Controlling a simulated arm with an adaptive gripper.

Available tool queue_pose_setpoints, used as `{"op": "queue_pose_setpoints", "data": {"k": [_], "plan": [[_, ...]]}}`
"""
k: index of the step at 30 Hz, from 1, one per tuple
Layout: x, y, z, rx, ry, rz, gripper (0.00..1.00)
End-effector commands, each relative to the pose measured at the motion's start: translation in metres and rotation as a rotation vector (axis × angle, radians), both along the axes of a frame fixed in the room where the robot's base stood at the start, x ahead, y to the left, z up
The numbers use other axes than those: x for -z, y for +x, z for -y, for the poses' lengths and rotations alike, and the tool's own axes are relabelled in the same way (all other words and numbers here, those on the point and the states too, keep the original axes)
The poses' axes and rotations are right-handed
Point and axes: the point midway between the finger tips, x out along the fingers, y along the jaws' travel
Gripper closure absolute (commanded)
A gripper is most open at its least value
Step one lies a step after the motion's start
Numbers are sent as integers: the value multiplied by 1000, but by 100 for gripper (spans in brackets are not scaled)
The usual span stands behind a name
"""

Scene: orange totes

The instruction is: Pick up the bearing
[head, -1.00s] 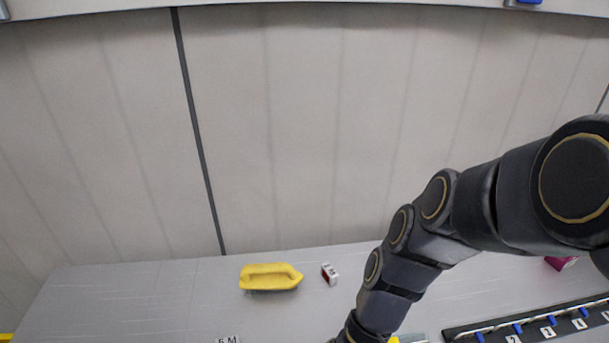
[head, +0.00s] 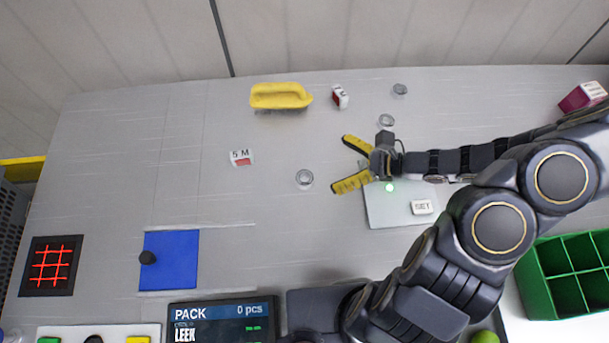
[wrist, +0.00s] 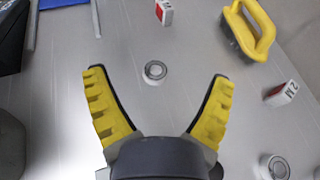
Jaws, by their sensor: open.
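A small round metal bearing (head: 304,178) lies flat on the grey table, just left of my gripper (head: 340,164) in the head view. In the wrist view the bearing (wrist: 155,71) shows as a ring on a pale base, near the line between the yellow fingertips of my gripper (wrist: 160,76). The fingers are spread wide and empty, and I see no contact. A second round metal piece (head: 386,120) lies behind my gripper, and it also shows at the lower right of the wrist view (wrist: 277,167). A third similar piece (head: 400,89) lies farther back.
A yellow-handled brush (head: 281,96) and a red-white block (head: 340,96) lie at the back. A "5 M" block (head: 241,157) stands left of the bearing. A pale plate (head: 390,208) lies under my wrist. A blue mat (head: 171,260) and green divided bin (head: 545,285) flank the front.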

Motion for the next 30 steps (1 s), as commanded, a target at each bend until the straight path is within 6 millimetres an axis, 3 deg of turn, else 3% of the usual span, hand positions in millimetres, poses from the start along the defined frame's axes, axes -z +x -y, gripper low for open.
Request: {"op": "queue_pose_setpoints", "data": {"k": [14,30], "plan": [[77,-1,-3,-9,-5,-2,16],[93,15,-48,-9,-2,1,16]]}}
